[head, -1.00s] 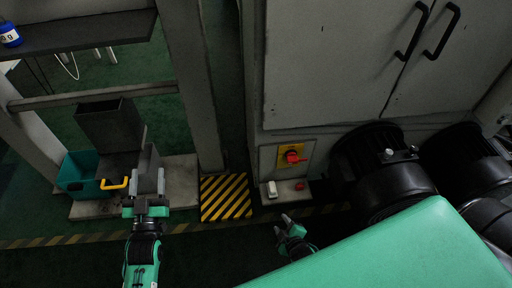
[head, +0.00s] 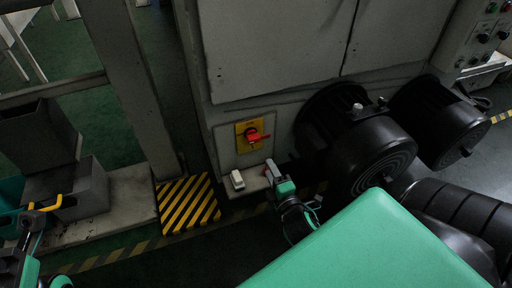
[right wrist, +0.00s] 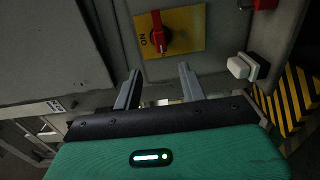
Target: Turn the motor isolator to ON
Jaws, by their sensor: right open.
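The motor isolator is a red handle (head: 256,137) on a yellow plate (head: 241,128), low on the grey cabinet. In the head view the handle points right. In the right wrist view the handle (right wrist: 157,32) points up, and the word ON is to its left, so the handle does not point at it. My right gripper (head: 272,170) is below and right of the isolator in the head view. In the right wrist view its two fingers (right wrist: 159,76) are spread and empty, short of the handle.
A white box (head: 237,180) sits below the isolator. Black motors (head: 352,140) stand close on the right. A striped yellow-black block (head: 188,203) is on the floor at left.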

